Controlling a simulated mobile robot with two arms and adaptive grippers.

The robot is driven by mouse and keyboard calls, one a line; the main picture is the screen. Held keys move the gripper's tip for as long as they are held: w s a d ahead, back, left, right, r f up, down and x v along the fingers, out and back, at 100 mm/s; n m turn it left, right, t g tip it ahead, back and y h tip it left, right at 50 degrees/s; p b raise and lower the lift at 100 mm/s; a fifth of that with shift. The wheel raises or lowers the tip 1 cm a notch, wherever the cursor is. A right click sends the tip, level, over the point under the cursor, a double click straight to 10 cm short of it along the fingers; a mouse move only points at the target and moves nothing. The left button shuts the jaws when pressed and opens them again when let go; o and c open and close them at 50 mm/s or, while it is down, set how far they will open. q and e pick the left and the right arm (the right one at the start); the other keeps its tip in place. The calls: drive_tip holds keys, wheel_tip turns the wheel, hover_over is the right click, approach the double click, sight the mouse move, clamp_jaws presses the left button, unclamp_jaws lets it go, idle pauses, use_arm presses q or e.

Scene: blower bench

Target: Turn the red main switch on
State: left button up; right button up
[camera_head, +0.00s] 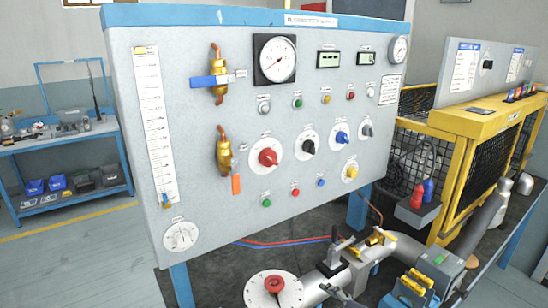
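The red rotary switch (268,157) sits on a round white plate in the middle of the grey upright panel (215,120). Its knob looks turned a little off level; the exact setting and the plate's marks are too small to read. A second red knob (274,284) sits on a larger white disc low at the front, by the pipe. Neither of my grippers can be made out in the head view.
Black (308,146), blue (342,137) and yellow (350,172) knobs sit right of the red switch. Below are the pipe (402,246) and clamps. Space before the panel face looks clear.

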drive_tip(key=w+a+r+n+t+y, duration=0.1)
drive_tip(key=w+a+r+n, duration=0.2)
drive_tip(key=r, duration=0.5)
drive_tip(key=w+a+r+n+t+y, duration=0.1)
drive_tip(key=w+r+n+t+y, duration=0.15)
drive_tip(key=w+r, duration=0.35)
drive_tip(key=n+t+y, duration=0.1)
drive_tip(key=n+y, duration=0.1)
drive_tip(key=n, duration=0.4)
approach(273, 161)
drive_tip(key=p+x, duration=0.4)
drive_tip(key=x, duration=0.4)
drive_tip(key=shift+r, duration=0.1)
drive_tip(key=shift+p+x, duration=0.35)
drive_tip(key=shift+x, duration=0.5)
drive_tip(key=shift+s, duration=0.1)
drive_tip(key=c, duration=1.1)
